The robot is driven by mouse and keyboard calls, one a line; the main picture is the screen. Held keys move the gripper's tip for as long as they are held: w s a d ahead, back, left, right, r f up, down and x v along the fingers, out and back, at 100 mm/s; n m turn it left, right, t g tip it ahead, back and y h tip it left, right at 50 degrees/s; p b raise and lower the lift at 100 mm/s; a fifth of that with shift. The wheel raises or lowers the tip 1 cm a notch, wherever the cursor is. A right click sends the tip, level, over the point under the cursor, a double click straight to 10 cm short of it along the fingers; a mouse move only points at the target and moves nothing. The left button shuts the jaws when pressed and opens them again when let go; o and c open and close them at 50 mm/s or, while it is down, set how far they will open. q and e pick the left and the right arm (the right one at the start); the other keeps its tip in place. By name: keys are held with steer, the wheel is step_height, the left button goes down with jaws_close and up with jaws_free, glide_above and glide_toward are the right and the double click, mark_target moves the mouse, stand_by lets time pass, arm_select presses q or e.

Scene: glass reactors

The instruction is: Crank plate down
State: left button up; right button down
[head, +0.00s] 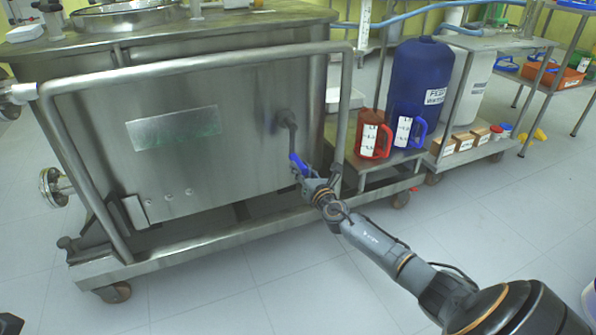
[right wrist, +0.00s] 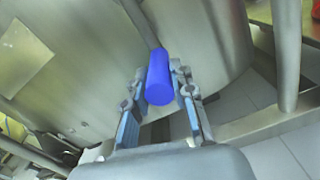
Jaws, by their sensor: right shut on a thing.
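A steel crank (head: 289,125) sticks out of the side of a large steel tank (head: 230,85). Its arm hangs down from the hub and ends in a blue handle (head: 297,162). My right gripper (head: 303,171) is at the handle and shut on it. In the right wrist view the blue handle (right wrist: 160,80) lies between the two fingers of the right gripper (right wrist: 159,90), with the crank arm running up behind it. A rectangular metal plate (head: 172,128) is fixed flat on the tank's side.
The tank stands in a wheeled frame whose tube rail (head: 200,65) passes above and right of the crank. Red (head: 374,135) and blue (head: 409,128) jugs and a blue drum (head: 418,75) stand to the right. The floor in front is clear apart from my arm.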

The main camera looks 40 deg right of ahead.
steer(key=shift+d+r, duration=0.15)
stand_by(0.3)
steer(key=c, duration=1.1)
jaws_free()
steer(key=shift+s, duration=0.45)
steer(key=v, duration=1.1)
